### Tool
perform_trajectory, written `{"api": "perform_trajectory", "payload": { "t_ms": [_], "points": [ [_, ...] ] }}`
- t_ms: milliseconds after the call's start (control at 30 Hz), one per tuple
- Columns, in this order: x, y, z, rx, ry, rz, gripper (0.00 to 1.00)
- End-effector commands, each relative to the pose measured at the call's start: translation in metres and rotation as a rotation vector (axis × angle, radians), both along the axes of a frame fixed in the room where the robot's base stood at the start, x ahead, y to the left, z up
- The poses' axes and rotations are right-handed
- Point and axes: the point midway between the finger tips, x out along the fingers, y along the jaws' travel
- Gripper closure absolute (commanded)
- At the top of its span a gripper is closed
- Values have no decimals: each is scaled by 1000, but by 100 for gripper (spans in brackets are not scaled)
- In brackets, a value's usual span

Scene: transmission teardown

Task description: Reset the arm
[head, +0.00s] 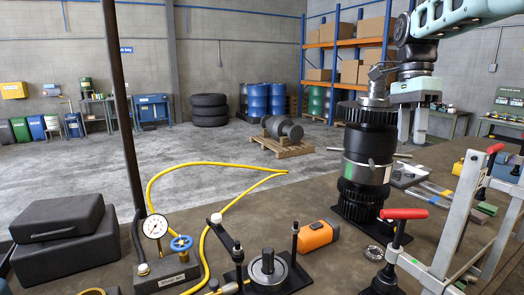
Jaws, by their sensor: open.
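My arm comes in from the upper right in pale mint and dark grey. My gripper (412,137) points down with its fingers apart and nothing seen between them. It appears just right of the upper part of a tall dark transmission gear stack (366,158). I cannot tell whether they touch. The stack stands upright on the brown workbench (300,205), with black toothed drums, a grey middle band and a shaft on top.
A grey press frame with red handles (404,213) stands at the front right. A gauge block (166,270) with a yellow hose, a black fixture (268,270), an orange tool (318,236) and black cases (68,238) are on the bench. Small tools lie right of the stack.

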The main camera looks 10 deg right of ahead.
Motion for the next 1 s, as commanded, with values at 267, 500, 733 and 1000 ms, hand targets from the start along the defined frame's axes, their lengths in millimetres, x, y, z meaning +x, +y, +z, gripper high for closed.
{"api": "perform_trajectory", "payload": {
  "t_ms": [267, 500, 733, 1000],
  "points": [
    [-49, 130, -91, 161, -91, 758, 58],
    [-159, 229, -179, 241, -172, 1579, 58],
    [-254, 251, -239, 239, -198, 2178, 58],
    [-279, 249, -255, 228, -200, 2357, 58]
  ]
}}
